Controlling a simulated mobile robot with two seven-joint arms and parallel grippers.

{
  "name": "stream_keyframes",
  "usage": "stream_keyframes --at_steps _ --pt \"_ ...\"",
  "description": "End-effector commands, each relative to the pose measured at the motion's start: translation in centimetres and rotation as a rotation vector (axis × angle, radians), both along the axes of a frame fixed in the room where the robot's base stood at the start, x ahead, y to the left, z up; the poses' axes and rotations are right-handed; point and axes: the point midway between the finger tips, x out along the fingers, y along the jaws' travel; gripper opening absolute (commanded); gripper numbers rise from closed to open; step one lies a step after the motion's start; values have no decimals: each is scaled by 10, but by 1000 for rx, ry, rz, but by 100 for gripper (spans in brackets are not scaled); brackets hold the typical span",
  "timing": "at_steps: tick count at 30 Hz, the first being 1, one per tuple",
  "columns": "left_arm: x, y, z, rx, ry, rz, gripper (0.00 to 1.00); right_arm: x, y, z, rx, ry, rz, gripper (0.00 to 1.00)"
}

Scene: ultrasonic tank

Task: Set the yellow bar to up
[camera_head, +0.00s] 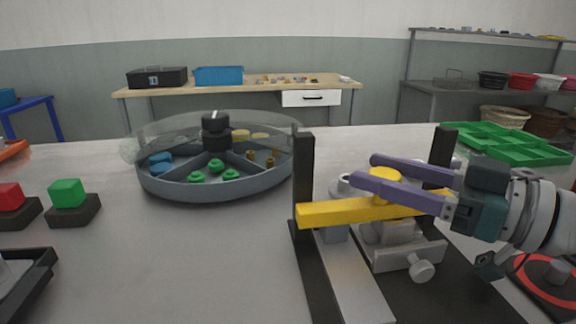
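The yellow bar (340,213) lies about level across the dark-based fixture, its left end at the left black post (304,180). A round yellow hub (386,174) rises from the bar. My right gripper (362,169) comes in from the right, its two purple fingers apart, one on the near side and one on the far side of the hub. Whether the fingers press on the hub is not clear. The near finger and the hand hide the bar's right end. My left gripper is out of view.
A grey metal body with a knob (421,270) sits below the bar. A second black post (443,150) stands behind the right gripper. A round, divided tank (200,190) stands left, with red (9,196) and green (67,192) buttons farther left. A green tray (515,145) is at right.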

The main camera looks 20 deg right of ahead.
Motion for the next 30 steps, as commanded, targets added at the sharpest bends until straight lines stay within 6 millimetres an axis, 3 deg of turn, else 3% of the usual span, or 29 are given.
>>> stream_keyframes --at_steps 2,16,30 --pt "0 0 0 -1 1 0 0 0 0 0 0 0 0 54" --pt "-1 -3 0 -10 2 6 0 0 0 0 1 -1 0 1" --pt "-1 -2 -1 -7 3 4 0 0 0 0 1 -1 0 0"
